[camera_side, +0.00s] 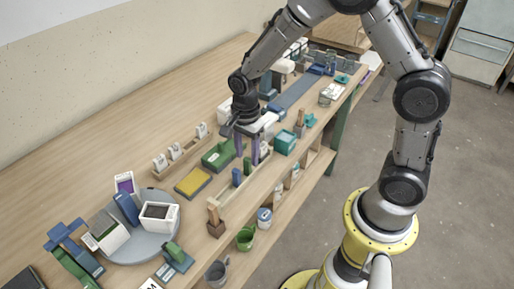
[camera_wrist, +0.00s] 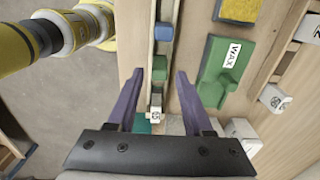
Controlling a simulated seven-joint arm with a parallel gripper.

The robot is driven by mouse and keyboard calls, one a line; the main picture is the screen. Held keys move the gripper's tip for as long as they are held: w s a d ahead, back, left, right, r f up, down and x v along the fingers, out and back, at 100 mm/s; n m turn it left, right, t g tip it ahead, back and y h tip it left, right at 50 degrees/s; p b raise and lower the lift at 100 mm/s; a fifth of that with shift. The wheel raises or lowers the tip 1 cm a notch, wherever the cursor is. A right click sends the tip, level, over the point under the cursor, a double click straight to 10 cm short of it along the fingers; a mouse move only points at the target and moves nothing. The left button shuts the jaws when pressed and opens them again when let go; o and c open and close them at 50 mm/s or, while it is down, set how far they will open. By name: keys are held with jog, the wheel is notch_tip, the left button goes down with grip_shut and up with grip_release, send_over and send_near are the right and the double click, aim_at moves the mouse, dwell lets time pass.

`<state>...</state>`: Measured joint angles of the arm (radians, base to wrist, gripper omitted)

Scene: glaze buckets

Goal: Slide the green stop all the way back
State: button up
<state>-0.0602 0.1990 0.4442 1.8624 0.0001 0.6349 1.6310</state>
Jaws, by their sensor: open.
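The green stop (camera_wrist: 160,68) is a small green block on a narrow pale wooden rail (camera_wrist: 151,22). A blue block (camera_wrist: 163,32) sits on the same rail, a short gap away. My gripper (camera_wrist: 160,73) is open, its two purple fingers spread on either side of the rail. In the wrist view the stop appears between the fingertips, with a gap on each side. In the side view the stop (camera_side: 247,166) shows just below my gripper (camera_side: 248,158), and the blue block (camera_side: 236,177) is nearer the camera. I cannot tell the exact fingertip height.
A green block labelled WAX (camera_wrist: 228,68) and a yellow pad (camera_wrist: 240,9) lie beside the rail. A small white tagged block (camera_wrist: 155,106) is near the rail between my fingers.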

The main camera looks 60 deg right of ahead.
aim_at(247, 158)
jog(key=shift+r, duration=2.8)
jog(key=shift+r, duration=0.2)
jog(key=s+d+r+n+t, duration=0.15)
jog(key=s+r, duration=0.25)
jog(key=r, duration=0.4)
jog(key=s+r+n+t, duration=0.2)
jog(key=s+r+t, duration=0.1)
jog(key=s+r, duration=0.3)
jog(key=s+n+t, duration=0.1)
jog(key=s+n, duration=0.9)
jog(key=n, duration=0.4)
jog(key=shift+d+f, duration=0.15)
jog(key=shift+d, duration=0.2)
